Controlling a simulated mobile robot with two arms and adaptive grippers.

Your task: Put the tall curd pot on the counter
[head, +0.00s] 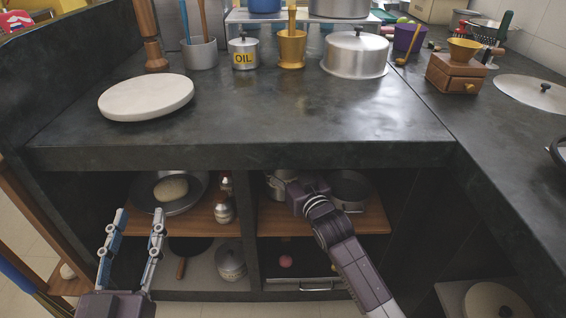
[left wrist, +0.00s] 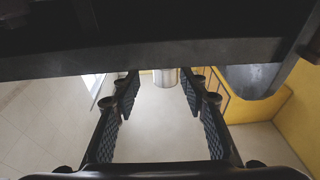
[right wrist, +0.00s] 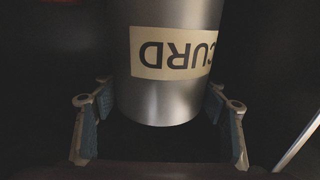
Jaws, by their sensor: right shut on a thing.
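The tall curd pot (right wrist: 175,95) is a steel cylinder with a cream CURD label, upside down in the right wrist view. My right gripper (right wrist: 160,118) is shut on it, with a finger on each side near the pot's end. In the head view my right arm reaches into the shelf under the counter; a steel pot (head: 279,184) shows partly behind my gripper (head: 300,190). The counter (head: 250,120) is a dark stone slab above the shelves. My left gripper (head: 138,215) is open and empty in front of the left shelf; its fingers also show apart in the left wrist view (left wrist: 160,95).
A white round board (head: 147,97), an oil pot (head: 243,53), a brass mortar (head: 291,50) and a lidded steel pot (head: 355,56) stand on the counter. Its front middle is clear. A pan (head: 349,190) sits right of my right gripper on the wooden shelf (head: 375,222).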

